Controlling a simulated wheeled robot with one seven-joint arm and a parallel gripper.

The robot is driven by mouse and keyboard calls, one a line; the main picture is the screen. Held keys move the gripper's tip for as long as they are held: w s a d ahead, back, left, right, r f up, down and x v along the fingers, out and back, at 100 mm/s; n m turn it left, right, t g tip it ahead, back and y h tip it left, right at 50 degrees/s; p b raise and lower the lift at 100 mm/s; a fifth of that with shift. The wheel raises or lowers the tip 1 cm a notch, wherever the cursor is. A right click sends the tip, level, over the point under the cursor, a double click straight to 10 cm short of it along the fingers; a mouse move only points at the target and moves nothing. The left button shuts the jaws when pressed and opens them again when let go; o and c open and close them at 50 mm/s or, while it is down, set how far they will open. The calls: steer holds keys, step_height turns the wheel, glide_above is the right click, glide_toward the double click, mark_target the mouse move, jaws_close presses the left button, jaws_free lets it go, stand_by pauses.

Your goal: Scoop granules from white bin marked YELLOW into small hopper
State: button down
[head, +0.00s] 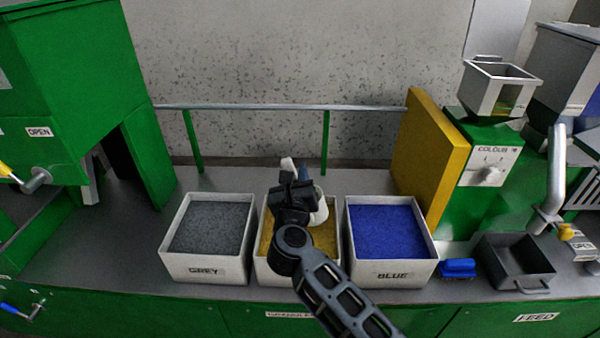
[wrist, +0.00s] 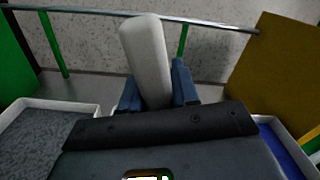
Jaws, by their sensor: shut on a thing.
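The middle white bin (head: 262,268) holds yellow granules (head: 324,240); my arm covers much of it, including its label. My gripper (head: 302,178) is above this bin, shut on a white scoop (head: 319,208). The scoop's pale handle (wrist: 147,60) stands up between the blue fingers (wrist: 157,92) in the wrist view. The rounded white part of the scoop shows beside the gripper, over the yellow granules. Whether it touches them or holds any, I cannot tell. The small hopper (head: 494,92), an open metal funnel, sits at upper right on a green machine marked COLOUR.
A bin of grey granules (head: 204,270) stands left and a bin of blue granules (head: 392,272) right. A yellow panel (head: 425,150) rises between the bins and the COLOUR machine. A dark tray (head: 515,265) and blue brush (head: 458,267) lie at right. A rail (head: 270,107) runs behind.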

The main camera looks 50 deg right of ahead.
steer(key=w+a+f+n+b, duration=0.1)
steer(key=w+a+f+b, duration=0.1)
steer(key=f+b, duration=0.2)
steer(key=w+a+f+b, duration=0.2)
steer(key=w+f+b, duration=0.1)
steer(key=f+b, duration=0.2)
steer(key=shift+f+n, duration=0.4)
steer(key=shift+f, duration=0.8)
steer(key=shift+r, duration=0.15)
stand_by(0.9)
